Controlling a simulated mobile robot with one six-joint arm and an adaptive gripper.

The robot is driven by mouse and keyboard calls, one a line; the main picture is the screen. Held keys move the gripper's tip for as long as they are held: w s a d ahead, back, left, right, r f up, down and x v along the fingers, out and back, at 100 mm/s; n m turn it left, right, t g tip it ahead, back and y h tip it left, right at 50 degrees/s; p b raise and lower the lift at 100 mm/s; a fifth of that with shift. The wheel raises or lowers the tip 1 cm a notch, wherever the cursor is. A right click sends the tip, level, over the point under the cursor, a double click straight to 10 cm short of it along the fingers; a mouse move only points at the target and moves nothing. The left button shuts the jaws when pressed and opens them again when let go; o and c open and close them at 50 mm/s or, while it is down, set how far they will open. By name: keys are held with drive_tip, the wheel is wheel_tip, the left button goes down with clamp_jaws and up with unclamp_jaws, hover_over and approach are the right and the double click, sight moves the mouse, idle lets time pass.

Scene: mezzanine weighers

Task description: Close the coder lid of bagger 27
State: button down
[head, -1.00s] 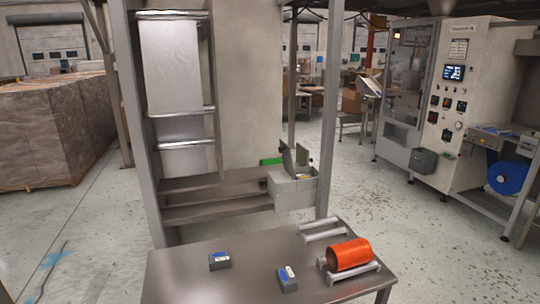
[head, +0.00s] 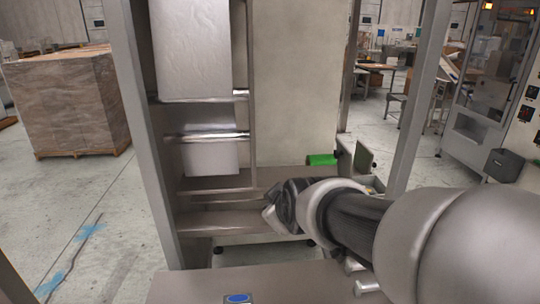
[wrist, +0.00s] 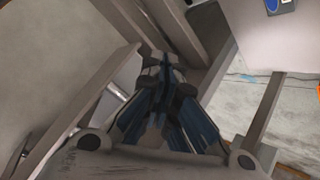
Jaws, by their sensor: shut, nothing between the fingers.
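The coder of bagger 27 appears to be the pale grey box at the right of the bagger's frame in the head view; my arm hides most of it. Its raised grey-green plate (head: 364,160), likely the lid, stands up with a small black knob at its edge. My gripper (head: 270,215) is shut and empty, left of and in front of that plate, with a visible gap.
A steel table (head: 200,285) stands in front, with a small blue-topped block (head: 238,299) at its near edge. Frame posts (head: 150,150) rise on both sides. A wrapped pallet (head: 70,105) stands at left on open floor.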

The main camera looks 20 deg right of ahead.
drive_tip(key=w+d+f+n+t+h+b, duration=0.1)
drive_tip(key=w+d+f+n+t+h, duration=0.1)
drive_tip(key=w+d, duration=0.7)
drive_tip(key=w+d+f+n+t+h+b, duration=0.2)
drive_tip(key=w+d+n+h, duration=0.1)
drive_tip(key=w+d, duration=0.6)
drive_tip(key=w+d+f+n+t+h+b, duration=0.2)
drive_tip(key=w+d+n, duration=0.1)
drive_tip(key=w+d, duration=0.6)
drive_tip(key=d, duration=0.3)
drive_tip(key=shift+d+f+h, duration=0.25)
drive_tip(key=shift+h, duration=0.15)
drive_tip(key=shift+w+d, duration=0.1)
